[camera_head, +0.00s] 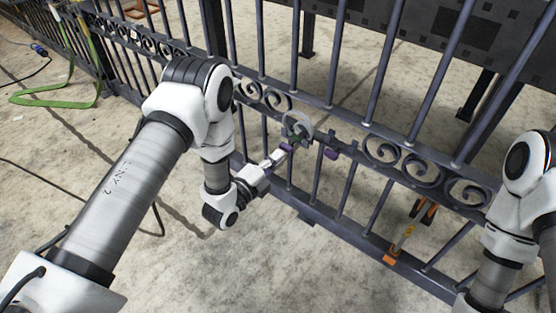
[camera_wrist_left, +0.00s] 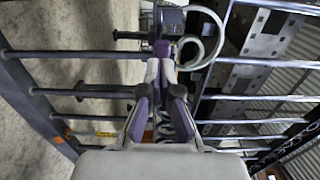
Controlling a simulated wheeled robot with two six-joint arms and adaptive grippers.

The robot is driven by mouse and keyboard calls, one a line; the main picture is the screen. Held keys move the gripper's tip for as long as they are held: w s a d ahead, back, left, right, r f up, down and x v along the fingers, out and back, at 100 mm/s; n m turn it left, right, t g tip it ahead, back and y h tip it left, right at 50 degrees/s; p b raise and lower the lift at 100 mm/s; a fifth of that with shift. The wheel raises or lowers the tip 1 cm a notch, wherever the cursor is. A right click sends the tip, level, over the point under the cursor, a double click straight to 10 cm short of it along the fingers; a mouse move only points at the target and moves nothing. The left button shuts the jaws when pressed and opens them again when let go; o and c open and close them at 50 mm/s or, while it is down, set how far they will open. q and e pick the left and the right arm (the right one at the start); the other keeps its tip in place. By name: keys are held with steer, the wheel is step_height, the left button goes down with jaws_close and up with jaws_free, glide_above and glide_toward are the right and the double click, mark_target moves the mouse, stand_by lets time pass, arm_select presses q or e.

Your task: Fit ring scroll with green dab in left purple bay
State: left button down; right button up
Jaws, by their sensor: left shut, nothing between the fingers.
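A pale ring scroll (camera_head: 297,118) stands at the scroll band in the middle of the gate, upright among the bars. It also shows as a pale curl (camera_wrist_left: 214,38) in the left wrist view. A dark greenish patch shows low on it; the dab is too small to be sure of. One purple mark (camera_head: 287,147) is below left of the ring, another purple mark (camera_head: 331,154) below right. My left gripper (camera_head: 280,155) is shut and empty, its tips close to the left purple mark. In the left wrist view its fingertips (camera_wrist_left: 161,66) point at a purple piece (camera_wrist_left: 161,47). I cannot tell whether they touch.
The dark metal gate (camera_head: 345,125) has upright bars and fixed scrolls (camera_head: 382,150). An orange-footed tool (camera_head: 400,243) leans near the gate's lower right. A green strap (camera_head: 62,98) lies at the far left. The concrete floor before the gate is largely clear.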

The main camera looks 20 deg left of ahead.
mark_target(284, 150)
arm_select(q)
steer(key=shift+w+d, duration=0.15)
steer(key=shift+w, duration=0.35)
steer(key=shift+x, duration=1.55)
